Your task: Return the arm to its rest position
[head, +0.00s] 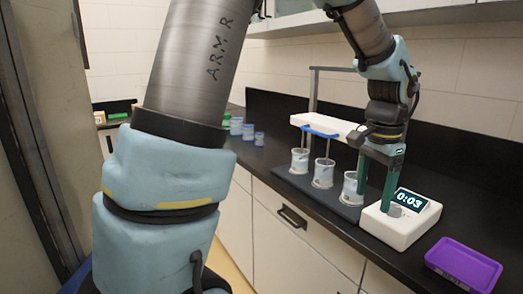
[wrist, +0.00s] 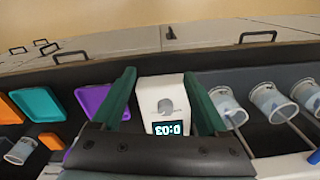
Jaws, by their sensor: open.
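My arm reaches from the left foreground over the counter in the head view. My gripper (head: 374,202) is open, pointing down at a white timer box (head: 403,222) whose display reads 0:03. In the wrist view my gripper (wrist: 159,78) has its two green fingers on either side of the timer (wrist: 160,95) and its grey knob, with nothing held between them. Whether the fingers touch the box I cannot tell.
Several clear cups (head: 323,173) stand on a dark mat under a white tap rail (head: 322,126), left of the timer. A purple tray (head: 463,266) lies right of it. The wrist view also shows a teal tray (wrist: 38,104) and orange trays (wrist: 9,110). A cabinet (head: 48,110) stands close at left.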

